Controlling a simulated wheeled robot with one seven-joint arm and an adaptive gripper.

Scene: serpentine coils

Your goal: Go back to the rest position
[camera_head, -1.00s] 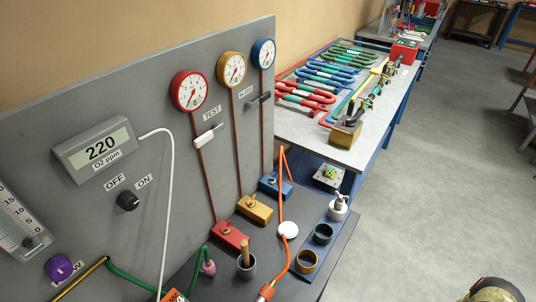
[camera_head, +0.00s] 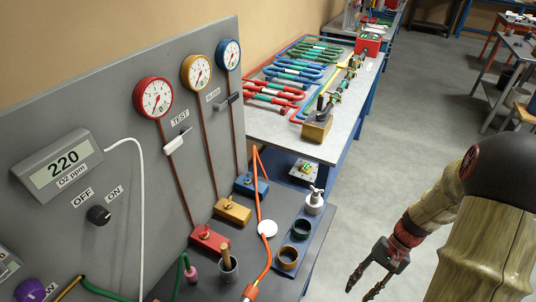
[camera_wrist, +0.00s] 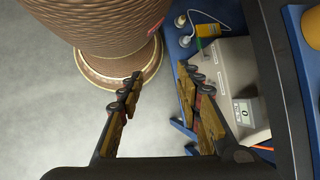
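My gripper (camera_head: 371,284) shows at the lower right of the head view, at the end of my arm, over the grey floor and apart from the bench. In the wrist view my gripper (camera_wrist: 158,100) has its two fingers spread apart with nothing between them. Bare floor and the foot of a brown textured round body show behind the fingers.
A grey panel (camera_head: 60,120) with red, yellow and blue gauges stands at the left above a dark bench (camera_head: 200,270). A farther table (camera_head: 260,120) holds coloured coils. The wrist view shows a grey box with a small display (camera_wrist: 243,112). The floor (camera_head: 420,110) on the right is open.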

